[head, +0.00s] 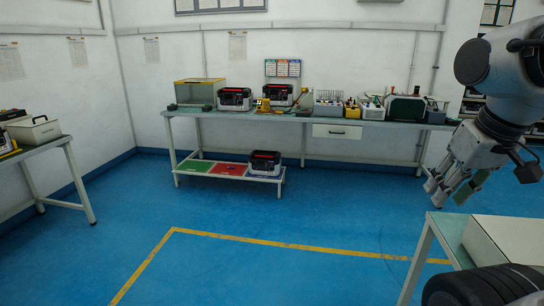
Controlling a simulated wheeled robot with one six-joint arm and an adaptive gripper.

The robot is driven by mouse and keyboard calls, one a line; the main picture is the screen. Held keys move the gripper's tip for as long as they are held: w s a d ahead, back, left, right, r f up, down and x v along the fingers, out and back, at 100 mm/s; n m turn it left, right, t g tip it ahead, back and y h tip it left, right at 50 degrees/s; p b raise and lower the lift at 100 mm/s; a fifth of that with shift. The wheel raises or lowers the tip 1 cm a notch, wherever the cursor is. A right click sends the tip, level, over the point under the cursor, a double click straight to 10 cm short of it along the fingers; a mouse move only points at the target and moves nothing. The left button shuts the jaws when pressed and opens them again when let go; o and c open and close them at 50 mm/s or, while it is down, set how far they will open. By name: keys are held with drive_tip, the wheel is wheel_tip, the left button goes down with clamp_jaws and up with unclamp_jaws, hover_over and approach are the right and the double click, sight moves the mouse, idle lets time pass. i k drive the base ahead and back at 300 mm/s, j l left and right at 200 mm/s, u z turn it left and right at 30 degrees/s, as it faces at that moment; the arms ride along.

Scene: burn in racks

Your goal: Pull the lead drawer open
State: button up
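A white drawer (337,131) with a small dark handle hangs under the long bench (290,118) against the far wall. Its front looks flush, so the drawer appears shut. It is the only drawer I can make out; I cannot read a label on it. My gripper (451,193) is at the right side, pointing down and left, close to me and far from the drawer. Its fingers are apart with a gap between them, and nothing shows in it.
A side table (40,145) is at left and a near table (450,238) at right. The blue floor between is clear, with yellow lines.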

sight(322, 130)
drive_tip(key=i, duration=1.6)
drive_tip(key=i+j, duration=0.1)
drive_tip(key=i, duration=1.5)
drive_tip(key=i+z, duration=0.3)
drive_tip(key=i, duration=0.25)
drive_tip(key=i+j+z, duration=0.3)
drive_tip(key=i, duration=0.2)
drive_tip(key=l, duration=0.1)
